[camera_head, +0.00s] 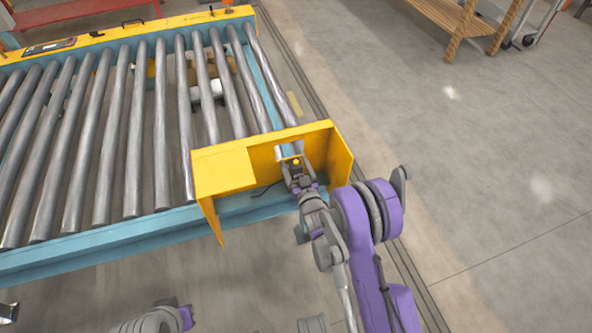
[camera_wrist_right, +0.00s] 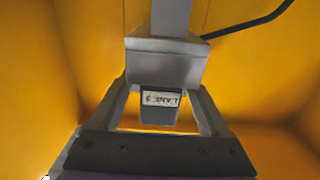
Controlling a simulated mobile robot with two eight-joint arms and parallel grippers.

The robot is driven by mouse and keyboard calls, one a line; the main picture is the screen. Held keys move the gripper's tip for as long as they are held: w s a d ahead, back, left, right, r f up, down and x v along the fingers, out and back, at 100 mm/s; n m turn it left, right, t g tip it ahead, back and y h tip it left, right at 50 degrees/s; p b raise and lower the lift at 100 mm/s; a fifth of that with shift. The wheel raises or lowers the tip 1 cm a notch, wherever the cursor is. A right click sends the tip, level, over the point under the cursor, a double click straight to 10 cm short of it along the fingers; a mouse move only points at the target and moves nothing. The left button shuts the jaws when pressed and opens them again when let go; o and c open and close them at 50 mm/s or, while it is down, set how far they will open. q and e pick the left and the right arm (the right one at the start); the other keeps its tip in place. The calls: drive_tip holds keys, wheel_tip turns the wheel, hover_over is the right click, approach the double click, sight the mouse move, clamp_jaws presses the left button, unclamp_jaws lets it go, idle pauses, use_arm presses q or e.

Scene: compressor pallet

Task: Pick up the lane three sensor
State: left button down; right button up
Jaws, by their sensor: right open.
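In the head view, my right gripper (camera_head: 294,166) is inside the yellow bracket (camera_head: 224,172) at the conveyor's near right corner, largely hiding the sensor there. A small metal piece at the lower left edge may be part of my left gripper; its jaws cannot be made out.
The roller conveyor (camera_head: 133,125) with its blue frame fills the left. The yellow bracket's walls enclose my right gripper closely. A black cable (camera_wrist_right: 250,22) runs behind the sensor. A wooden bench (camera_head: 440,14) stands at the back right; the floor on the right is clear.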

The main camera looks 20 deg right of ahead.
drive_tip(key=shift+w, duration=0.75)
drive_tip(key=shift+r, duration=0.1)
clamp_jaws()
